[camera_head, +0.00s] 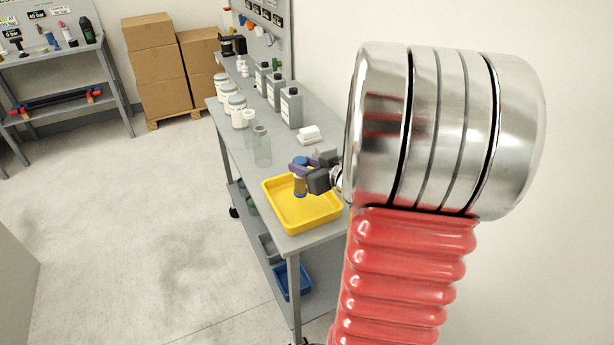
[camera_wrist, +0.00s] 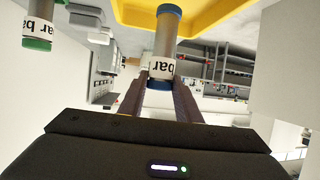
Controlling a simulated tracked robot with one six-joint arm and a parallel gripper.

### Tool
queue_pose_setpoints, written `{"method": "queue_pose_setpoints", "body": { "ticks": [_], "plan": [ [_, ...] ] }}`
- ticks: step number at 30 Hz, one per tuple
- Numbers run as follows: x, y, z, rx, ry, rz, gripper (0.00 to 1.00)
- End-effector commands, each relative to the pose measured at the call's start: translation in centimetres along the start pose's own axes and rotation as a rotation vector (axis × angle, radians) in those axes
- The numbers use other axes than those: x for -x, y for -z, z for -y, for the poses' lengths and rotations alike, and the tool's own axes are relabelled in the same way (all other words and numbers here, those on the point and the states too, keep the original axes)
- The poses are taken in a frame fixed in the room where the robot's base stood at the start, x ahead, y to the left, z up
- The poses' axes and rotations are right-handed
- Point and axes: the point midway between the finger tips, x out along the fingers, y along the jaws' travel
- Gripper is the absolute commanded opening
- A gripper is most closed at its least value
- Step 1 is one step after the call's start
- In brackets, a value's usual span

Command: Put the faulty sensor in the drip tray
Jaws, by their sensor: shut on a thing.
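My gripper (camera_head: 310,173) is shut on a cylindrical sensor with blue ends (camera_head: 300,185), held upright over the yellow drip tray (camera_head: 305,226). In the wrist view, the blue-ended sensor (camera_wrist: 166,42) has a metallic body and a white label reading "bar", and sits between the fingertips (camera_wrist: 160,82). Part of the yellow tray (camera_wrist: 215,20) shows behind it. I cannot tell whether the sensor's lower end touches the tray floor. Nothing else shows in the tray. No mark of a fault is visible on the sensor.
The tray stands at the near end of a grey bench (camera_head: 235,150). Beyond it are clear beakers (camera_head: 262,148), grey bottles (camera_head: 291,106), white jars (camera_head: 238,112) and a small white block (camera_head: 309,134). A green-ended cylinder (camera_wrist: 40,25) shows in the wrist view. A blue bin (camera_head: 293,281) sits below.

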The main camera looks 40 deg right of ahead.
Motion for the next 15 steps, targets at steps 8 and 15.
{"method": "queue_pose_setpoints", "body": {
  "ticks": [8,15],
  "plan": [
    [0.0,0.0,0.0,0.0,0.0,-0.001,0.0],
    [-0.7,-1.6,0.0,-0.002,0.0,0.001,0.0]
  ]
}}
